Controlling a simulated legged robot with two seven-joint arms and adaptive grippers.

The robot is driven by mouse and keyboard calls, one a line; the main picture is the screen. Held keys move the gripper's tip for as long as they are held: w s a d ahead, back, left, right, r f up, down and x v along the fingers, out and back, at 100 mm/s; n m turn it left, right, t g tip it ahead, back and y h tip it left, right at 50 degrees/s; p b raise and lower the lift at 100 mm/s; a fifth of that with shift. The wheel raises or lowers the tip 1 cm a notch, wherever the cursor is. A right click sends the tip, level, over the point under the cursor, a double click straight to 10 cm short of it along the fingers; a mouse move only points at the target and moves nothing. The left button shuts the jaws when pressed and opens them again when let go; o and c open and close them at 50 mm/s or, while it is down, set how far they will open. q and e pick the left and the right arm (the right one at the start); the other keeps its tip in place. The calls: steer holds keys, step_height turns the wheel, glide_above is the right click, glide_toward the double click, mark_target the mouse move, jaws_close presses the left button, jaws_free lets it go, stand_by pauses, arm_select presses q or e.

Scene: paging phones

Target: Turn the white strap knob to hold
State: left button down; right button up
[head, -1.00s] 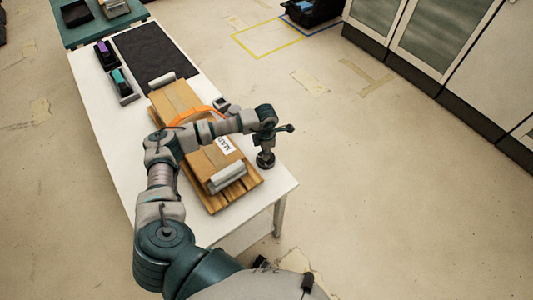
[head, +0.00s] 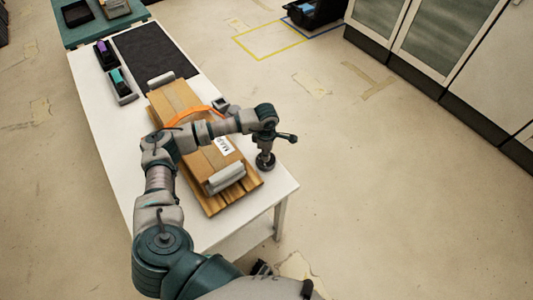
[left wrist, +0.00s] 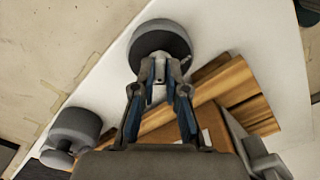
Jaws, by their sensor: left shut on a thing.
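My left gripper (head: 264,150) reaches over the carton and points down at the table's right edge. In the left wrist view its blue-padded fingers (left wrist: 159,82) are shut on the white strap knob (left wrist: 158,92), a small pale piece by a round dark grey base (left wrist: 160,38). The base also shows in the head view (head: 265,161), beside the carton. The fingers hide most of the knob, and I cannot read any hold mark. An orange strap (head: 198,111) arches over the brown carton (head: 172,98). My right gripper is not in view.
The carton lies on a wooden slatted base (head: 248,184) on the white table (head: 115,150), between grey end blocks (head: 226,178). A second grey round fitting (left wrist: 75,127) stands at lower left in the wrist view. A black mat (head: 155,50) and two small trays lie farther back.

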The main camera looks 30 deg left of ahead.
arm_select(q)
steer(key=shift+w+a+r, duration=0.1)
steer(key=c, duration=1.2)
jaws_free()
step_height(320, 180, up, 12)
steer(key=shift+a+f, duration=0.1)
steer(key=shift+f, duration=0.15)
